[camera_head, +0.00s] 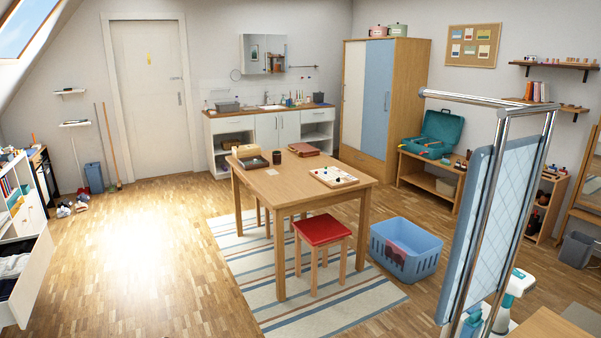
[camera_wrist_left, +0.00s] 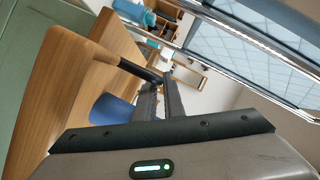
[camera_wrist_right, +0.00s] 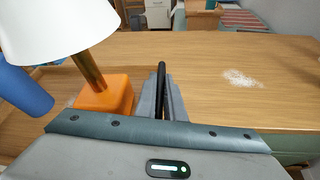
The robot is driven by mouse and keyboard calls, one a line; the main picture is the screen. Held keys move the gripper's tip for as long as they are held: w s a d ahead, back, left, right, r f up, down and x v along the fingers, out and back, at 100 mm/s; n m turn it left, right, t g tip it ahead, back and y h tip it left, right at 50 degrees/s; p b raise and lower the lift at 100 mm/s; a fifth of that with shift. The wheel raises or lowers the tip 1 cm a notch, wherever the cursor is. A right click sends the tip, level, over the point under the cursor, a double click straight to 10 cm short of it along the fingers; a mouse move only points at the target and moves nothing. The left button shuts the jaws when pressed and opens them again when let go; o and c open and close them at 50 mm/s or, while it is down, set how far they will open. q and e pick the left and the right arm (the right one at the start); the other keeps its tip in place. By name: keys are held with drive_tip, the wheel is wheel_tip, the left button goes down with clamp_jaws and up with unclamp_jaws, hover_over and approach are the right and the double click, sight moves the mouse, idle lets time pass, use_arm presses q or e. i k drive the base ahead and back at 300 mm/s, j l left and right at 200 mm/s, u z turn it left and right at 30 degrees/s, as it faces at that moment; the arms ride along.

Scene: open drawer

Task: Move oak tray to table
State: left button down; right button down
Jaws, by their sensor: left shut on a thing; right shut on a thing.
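In the left wrist view my left gripper (camera_wrist_left: 158,100) is shut at the end of a dark bar (camera_wrist_left: 136,68), which looks like a handle. A light wooden piece with a rounded corner (camera_wrist_left: 62,75) lies beside it, apparently part of the oak tray. In the right wrist view my right gripper (camera_wrist_right: 162,90) is shut on an upright dark bar (camera_wrist_right: 162,72). A wooden top (camera_wrist_right: 210,65) spreads behind it; I cannot tell where tray ends and worktop begins. In the head view neither gripper shows, and a wooden table (camera_head: 303,186) stands mid-room.
A lamp's orange base (camera_wrist_right: 108,94) is near my right gripper.

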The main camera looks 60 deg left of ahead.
sight(283, 182)
drive_tip(key=z, duration=3.15)
drive_tip(key=k+j, duration=0.25)
drive_tip(key=k, duration=0.25)
drive_tip(key=k+j, duration=0.25)
drive_tip(key=k, duration=0.2)
